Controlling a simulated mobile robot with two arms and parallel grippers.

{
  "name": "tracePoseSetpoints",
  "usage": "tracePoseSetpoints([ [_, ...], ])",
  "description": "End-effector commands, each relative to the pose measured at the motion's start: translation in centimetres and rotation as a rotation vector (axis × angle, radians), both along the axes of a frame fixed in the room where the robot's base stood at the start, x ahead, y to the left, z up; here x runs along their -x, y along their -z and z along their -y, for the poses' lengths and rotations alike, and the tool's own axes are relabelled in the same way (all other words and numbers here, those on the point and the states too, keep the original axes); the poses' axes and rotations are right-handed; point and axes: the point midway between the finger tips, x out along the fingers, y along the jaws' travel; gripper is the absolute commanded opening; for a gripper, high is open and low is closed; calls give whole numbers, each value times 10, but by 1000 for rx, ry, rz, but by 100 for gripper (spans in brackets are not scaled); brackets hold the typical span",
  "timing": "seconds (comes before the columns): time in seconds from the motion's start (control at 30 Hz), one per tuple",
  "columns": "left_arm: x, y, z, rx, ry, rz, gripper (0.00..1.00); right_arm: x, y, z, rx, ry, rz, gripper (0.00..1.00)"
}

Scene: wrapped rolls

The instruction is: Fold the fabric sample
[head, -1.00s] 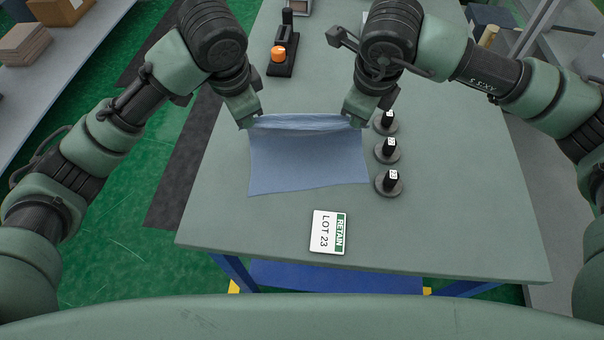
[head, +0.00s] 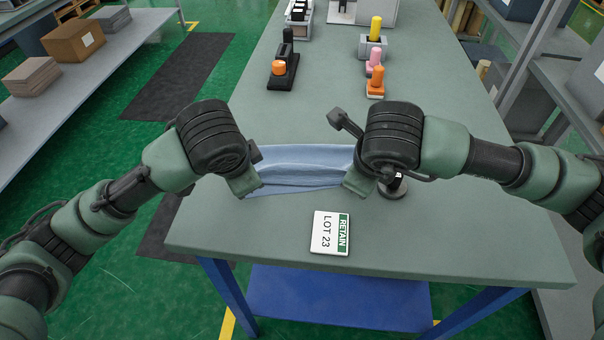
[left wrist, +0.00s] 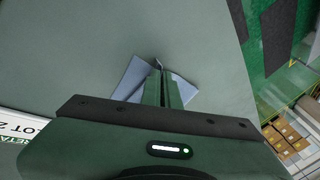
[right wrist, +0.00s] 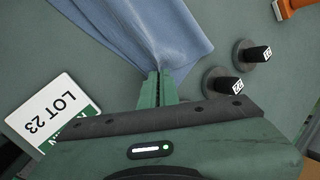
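The blue fabric sample (head: 305,165) lies on the grey-green table between my two grippers, its near edge pulled toward the front. My left gripper (head: 246,188) is shut on its near left corner; in the left wrist view the fabric (left wrist: 133,77) shows on both sides of the closed fingers (left wrist: 161,85). My right gripper (head: 358,184) is shut on the near right corner; in the right wrist view the fabric (right wrist: 150,35) gathers into creases at the fingertips (right wrist: 156,82). My arms hide part of the cloth's sides in the head view.
A "RETAIN LOT 23" card (head: 330,233) lies just in front of the fabric. Round black weights (right wrist: 221,84) stand right of the cloth, mostly hidden in the head view. A black stand with an orange part (head: 283,70) and coloured rolls (head: 375,80) are farther back.

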Motion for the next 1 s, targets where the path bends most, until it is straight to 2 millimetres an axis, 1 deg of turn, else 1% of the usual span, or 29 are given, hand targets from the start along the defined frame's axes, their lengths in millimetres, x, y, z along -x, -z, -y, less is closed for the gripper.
tracePoseSetpoints([
  [0.03, -1, 0, -4, -10, -10, -1, 0, -1, 0, 5, 9, 11, -1, 0],
  [0.13, -1, 0, -4, -9, -10, -2, 0, -1, 0, 5, 10, 11, -2, 0],
  [0.2, -1, 0, -4, -8, -9, -2, 21, -1, 0, 4, 9, 11, -2, 21],
  [0.27, -1, 0, -3, -7, -7, -2, 38, -1, 0, 3, 7, 8, -3, 38],
  [0.3, 0, 0, -3, -6, -7, -3, 40, -1, 0, 3, 6, 7, -3, 40],
  [0.67, 2, 1, 0, -4, 0, -9, 40, 2, 1, 0, 1, -2, -7, 40],
  [0.77, 5, -8, 0, -2, 2, -6, 40, 5, -9, -1, -1, -4, -6, 40],
  [0.9, 13, -30, 1, 0, 2, -2, 40, 13, -30, -1, 0, -2, -2, 40],
  [1.0, 21, -45, -1, -3, 3, 4, 40, 23, -44, -1, 0, -4, -1, 40],
])
